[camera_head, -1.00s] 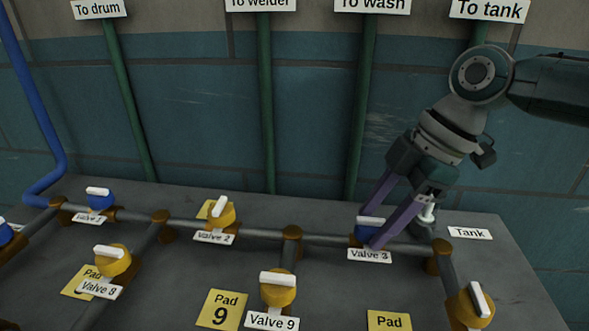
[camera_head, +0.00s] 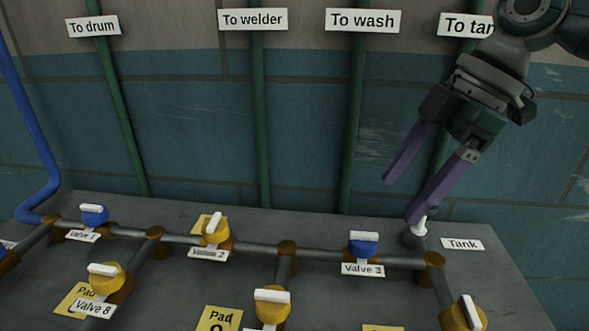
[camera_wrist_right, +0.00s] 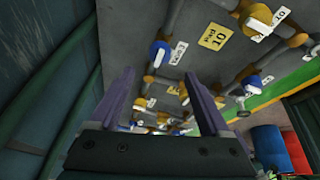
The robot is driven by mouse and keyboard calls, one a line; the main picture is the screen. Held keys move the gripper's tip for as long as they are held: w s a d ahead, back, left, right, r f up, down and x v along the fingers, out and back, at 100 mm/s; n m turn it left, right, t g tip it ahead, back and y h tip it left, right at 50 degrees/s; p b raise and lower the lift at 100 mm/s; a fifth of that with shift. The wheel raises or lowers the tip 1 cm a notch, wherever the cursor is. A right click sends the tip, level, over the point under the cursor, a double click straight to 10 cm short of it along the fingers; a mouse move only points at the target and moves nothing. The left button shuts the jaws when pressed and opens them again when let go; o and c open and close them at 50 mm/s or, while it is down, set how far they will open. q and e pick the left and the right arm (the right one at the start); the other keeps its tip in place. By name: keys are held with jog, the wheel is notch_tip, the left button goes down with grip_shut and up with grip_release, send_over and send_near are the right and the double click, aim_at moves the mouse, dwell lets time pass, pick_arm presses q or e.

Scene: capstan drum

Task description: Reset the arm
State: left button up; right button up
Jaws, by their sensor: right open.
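My right gripper (camera_head: 400,198) is open and empty, with two purple fingers apart. It hangs above and behind the Valve 3 area, in front of the wall at the right. Its fingers also show in the right wrist view (camera_wrist_right: 165,98), with nothing between them. Valve 3 (camera_head: 363,246), blue with a white handle, stands on the pipe below and left of the fingers, clear of them. My left gripper is not in view.
Valve 1 (camera_head: 94,214), Valve 2 (camera_head: 215,229), Valve 8 (camera_head: 105,278) and more yellow valves stand on grey pipes across the bench (camera_head: 370,300). Green pipes (camera_head: 262,130) run up the wall. A blue pipe (camera_head: 35,130) is at left. The space before the wall is open.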

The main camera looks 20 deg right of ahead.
jog(key=shift+s+d+r, duration=0.1)
jog(key=shift+d+r, duration=0.05)
jog(key=shift+r, duration=0.3)
